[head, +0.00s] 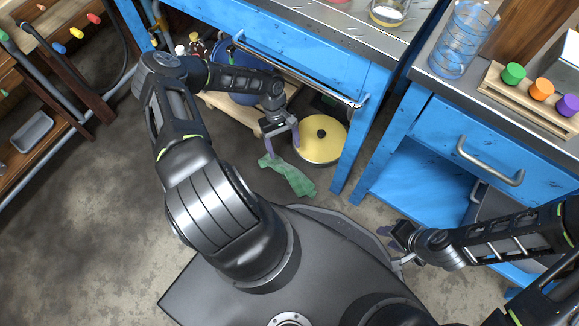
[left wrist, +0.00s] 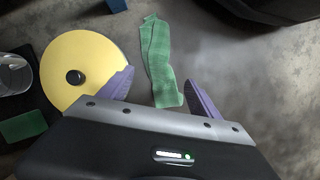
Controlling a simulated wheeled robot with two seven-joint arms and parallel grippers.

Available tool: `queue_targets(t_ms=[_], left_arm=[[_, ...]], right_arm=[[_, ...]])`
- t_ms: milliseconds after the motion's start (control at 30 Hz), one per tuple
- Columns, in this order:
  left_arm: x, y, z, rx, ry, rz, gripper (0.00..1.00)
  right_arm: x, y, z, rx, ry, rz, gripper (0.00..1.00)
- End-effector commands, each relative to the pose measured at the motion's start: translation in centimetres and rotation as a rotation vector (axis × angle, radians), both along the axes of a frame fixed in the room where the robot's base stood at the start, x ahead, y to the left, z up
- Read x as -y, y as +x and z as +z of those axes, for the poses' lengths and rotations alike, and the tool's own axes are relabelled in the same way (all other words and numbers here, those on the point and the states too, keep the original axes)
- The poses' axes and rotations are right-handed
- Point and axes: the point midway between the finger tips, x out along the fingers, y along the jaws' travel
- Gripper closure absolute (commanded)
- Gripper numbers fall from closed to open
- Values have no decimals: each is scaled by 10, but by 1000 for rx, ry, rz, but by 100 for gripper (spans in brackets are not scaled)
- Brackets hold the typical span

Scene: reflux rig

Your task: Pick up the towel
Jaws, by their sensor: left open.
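The green checked towel (head: 291,177) lies on the concrete floor in front of the blue workbench, next to a round yellow lid. In the left wrist view the towel (left wrist: 160,62) stretches away from between my finger tips as a long narrow strip. My left gripper (head: 283,143) is open, with its purple fingers apart and nothing held. In the left wrist view the left gripper (left wrist: 156,88) has the towel's near end between its fingers. I cannot tell the height gap. My right gripper (head: 396,248) is at the lower right, over my base, far from the towel; its jaw state is unclear.
The yellow lid (head: 320,139) with a black knob is right beside the towel. The blue workbench (head: 352,155) leg stands to its right. Bottles (head: 196,46) and a blue container (head: 238,88) are under the bench. Open floor (head: 90,220) lies to the left.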

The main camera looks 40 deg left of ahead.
Motion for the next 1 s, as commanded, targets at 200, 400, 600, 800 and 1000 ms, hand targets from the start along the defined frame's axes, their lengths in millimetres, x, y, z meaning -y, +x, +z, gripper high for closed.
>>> queue_targets(t_ms=[200,400,600,800,1000], left_arm=[[8,-5,-28,-1,-3,0,27],[17,-9,-57,-1,-3,0,27],[23,-13,-77,0,3,-3,27],[27,-15,-86,0,1,-1,27],[28,-15,-87,0,1,0,27]], right_arm=[[-1,2,-22,7,-1,-4,64],[-1,6,-45,16,-3,-8,64],[-1,9,-54,22,-4,-11,64],[-1,10,-57,23,-3,-12,64],[-1,10,-56,23,-2,-11,64]])
